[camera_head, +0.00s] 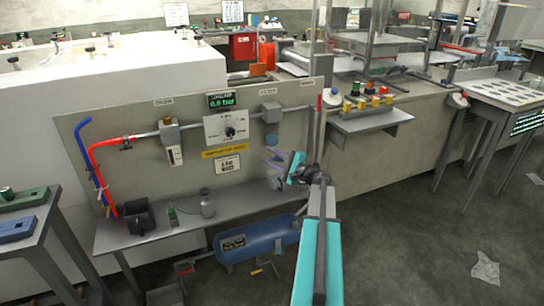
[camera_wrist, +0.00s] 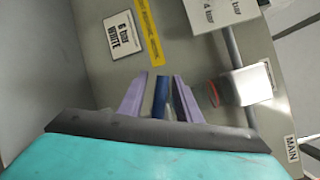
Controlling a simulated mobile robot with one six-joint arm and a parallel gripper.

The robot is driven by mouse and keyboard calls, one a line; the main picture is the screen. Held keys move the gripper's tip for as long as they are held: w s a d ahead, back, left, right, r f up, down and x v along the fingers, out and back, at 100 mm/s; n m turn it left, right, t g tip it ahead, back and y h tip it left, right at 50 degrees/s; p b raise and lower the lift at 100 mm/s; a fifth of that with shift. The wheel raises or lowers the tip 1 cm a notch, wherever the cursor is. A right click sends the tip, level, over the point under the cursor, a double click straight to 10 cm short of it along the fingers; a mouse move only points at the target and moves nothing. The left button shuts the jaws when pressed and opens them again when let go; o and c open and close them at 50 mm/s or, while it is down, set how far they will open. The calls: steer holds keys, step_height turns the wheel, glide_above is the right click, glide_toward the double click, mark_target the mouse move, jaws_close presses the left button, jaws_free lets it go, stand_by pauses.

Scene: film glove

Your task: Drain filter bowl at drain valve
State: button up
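The filter unit is a grey block (camera_head: 270,113) at the right of the wall panel, with its bowl (camera_head: 271,134) hanging below. In the wrist view the block (camera_wrist: 247,85) is right of the fingers, with the dark bowl (camera_wrist: 202,95) and an orange-red ring between. My gripper (camera_head: 268,158) is just below the bowl, its purple fingers apart. In the wrist view the gripper (camera_wrist: 162,76) shows narrow blue pieces between the fingers; I cannot tell whether these are finger pads or a drain part. The right finger overlaps the bowl's end; contact is unclear. The drain valve is not clearly visible.
A second unit with a sight bowl (camera_head: 175,155) and a pressure dial (camera_head: 229,131) are further left. The display (camera_head: 221,100) reads 0.0 bar. A blue tank (camera_head: 255,241) lies below.

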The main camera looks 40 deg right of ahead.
steer(key=shift+w, duration=0.3)
steer(key=shift+c, duration=0.4)
